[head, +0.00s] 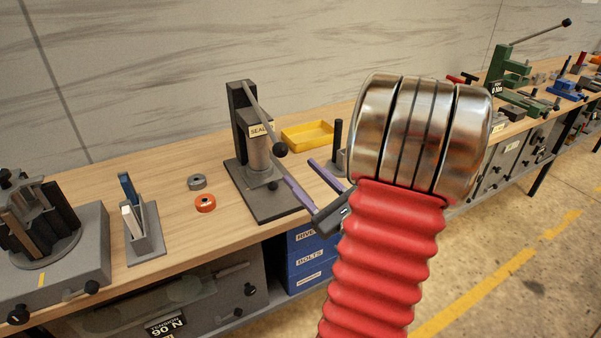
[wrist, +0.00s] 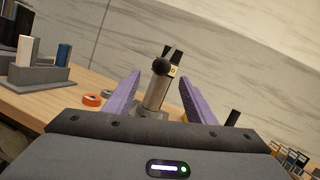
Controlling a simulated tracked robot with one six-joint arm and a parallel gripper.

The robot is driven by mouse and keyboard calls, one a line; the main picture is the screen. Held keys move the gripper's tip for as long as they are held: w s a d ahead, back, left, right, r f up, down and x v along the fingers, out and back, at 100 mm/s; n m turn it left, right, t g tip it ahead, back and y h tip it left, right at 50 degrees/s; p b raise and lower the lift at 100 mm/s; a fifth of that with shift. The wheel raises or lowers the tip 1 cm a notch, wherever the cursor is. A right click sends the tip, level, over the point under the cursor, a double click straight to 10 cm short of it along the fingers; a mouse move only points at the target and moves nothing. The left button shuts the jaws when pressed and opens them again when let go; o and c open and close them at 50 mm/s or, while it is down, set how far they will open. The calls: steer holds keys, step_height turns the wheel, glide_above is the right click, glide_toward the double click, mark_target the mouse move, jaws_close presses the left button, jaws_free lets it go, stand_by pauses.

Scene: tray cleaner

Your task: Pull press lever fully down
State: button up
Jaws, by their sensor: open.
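The press (head: 242,130) is a dark grey column with a label on a dark base plate on the bench. Its lever (head: 258,109) is a grey rod that slants down to the right from the top and ends in a black ball knob (head: 280,148). My gripper (head: 298,174) has two purple fingers, open and empty, to the right of and a little below the knob. In the wrist view the knob (wrist: 161,66) shows between and beyond the open fingers, in front of the press cylinder (wrist: 155,92). The knob looks apart from both fingers.
A yellow tray (head: 308,135) and a dark upright post (head: 338,138) stand right of the press. An orange ring (head: 205,203) and a grey ring (head: 197,181) lie to its left, near a grey holder (head: 145,232). Blue drawers (head: 307,262) sit below the bench edge.

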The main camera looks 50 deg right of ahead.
steer(key=shift+c, duration=0.4)
